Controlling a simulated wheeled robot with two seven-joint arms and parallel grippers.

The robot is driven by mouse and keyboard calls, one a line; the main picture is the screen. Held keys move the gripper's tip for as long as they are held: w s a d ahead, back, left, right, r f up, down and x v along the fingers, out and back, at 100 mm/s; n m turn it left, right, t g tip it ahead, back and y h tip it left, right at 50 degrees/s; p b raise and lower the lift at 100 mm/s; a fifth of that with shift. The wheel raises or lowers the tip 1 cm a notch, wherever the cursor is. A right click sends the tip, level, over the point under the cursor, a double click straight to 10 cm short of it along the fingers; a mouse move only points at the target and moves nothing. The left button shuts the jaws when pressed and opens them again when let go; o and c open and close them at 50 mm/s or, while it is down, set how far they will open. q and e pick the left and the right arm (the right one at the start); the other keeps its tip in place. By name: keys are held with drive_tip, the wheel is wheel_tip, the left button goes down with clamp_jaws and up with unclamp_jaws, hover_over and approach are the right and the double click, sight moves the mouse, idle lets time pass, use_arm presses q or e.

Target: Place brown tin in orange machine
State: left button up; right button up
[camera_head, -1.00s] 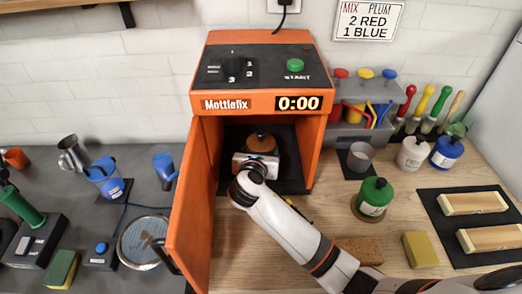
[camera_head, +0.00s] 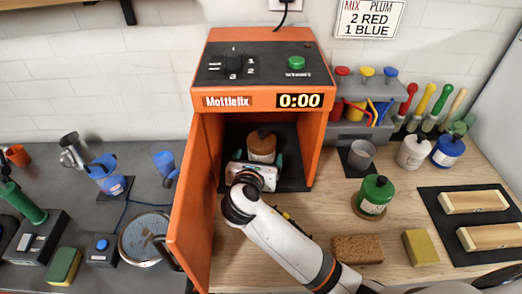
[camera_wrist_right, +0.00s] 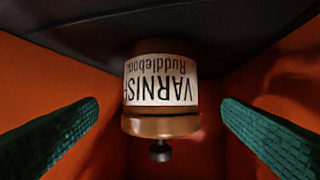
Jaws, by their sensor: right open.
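The brown tin (camera_head: 262,146) stands upright inside the orange machine (camera_head: 203,200), on its dark floor. In the right wrist view the tin (camera_wrist_right: 160,88) appears upside down, with a white "VARNISH" label and a knobbed lid. My right gripper (camera_head: 254,163) is inside the opening in front of the tin. Its green fingers are open, one on each side, with a visible gap to the tin in the wrist view. The machine's door stands open to the left, and its display reads 0:00. My left gripper is not in view.
A brown sponge (camera_head: 357,249) and a yellow block (camera_head: 420,247) lie in front. The open door's edge (camera_head: 190,215) is left of my right arm.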

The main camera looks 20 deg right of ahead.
drive_tip(key=v, duration=0.6)
drive_tip(key=shift+w, duration=0.1)
